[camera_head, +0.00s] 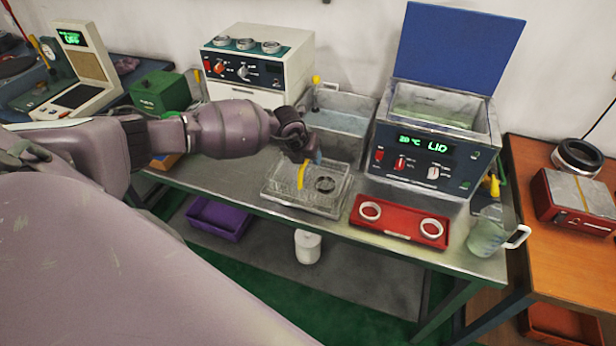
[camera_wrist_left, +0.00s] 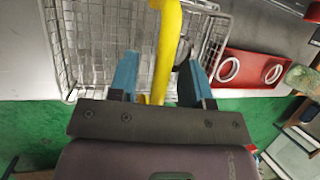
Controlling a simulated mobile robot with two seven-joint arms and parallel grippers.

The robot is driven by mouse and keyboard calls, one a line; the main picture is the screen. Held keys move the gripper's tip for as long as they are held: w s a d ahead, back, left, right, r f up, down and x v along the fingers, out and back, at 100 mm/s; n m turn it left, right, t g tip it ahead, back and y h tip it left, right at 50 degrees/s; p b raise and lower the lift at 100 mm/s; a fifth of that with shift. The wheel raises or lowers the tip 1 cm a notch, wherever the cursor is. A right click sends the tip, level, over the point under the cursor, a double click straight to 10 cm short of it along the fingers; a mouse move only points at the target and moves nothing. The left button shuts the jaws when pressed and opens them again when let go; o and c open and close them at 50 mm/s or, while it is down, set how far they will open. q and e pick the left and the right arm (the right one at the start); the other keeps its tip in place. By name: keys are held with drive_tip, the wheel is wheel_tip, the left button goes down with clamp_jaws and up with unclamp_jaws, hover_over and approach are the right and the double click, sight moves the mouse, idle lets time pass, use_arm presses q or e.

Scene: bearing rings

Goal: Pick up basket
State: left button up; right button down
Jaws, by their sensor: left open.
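The wire basket (camera_head: 335,203) sits on the metal bench in the middle of the head view. It has a yellow upright handle (camera_head: 301,175) and a dark ring (camera_head: 325,184) lies in it. My left gripper (camera_head: 312,160) is right above the basket, by the handle. In the left wrist view the basket (camera_wrist_left: 85,45) fills the top, and the yellow handle (camera_wrist_left: 166,50) passes between the blue fingertips of my left gripper (camera_wrist_left: 158,75). The fingers are apart, with gaps to the handle. My right gripper is not in view.
A red tray (camera_head: 398,234) with two pale rings lies right of the basket. Behind stand a water-filled sink (camera_head: 340,122) and a bath with a raised blue lid (camera_head: 455,45). A glass jug (camera_head: 487,237) stands at the bench's right end.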

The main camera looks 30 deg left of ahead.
use_arm(q)
clamp_jaws()
drive_tip(key=shift+r, duration=0.15)
idle(0.4)
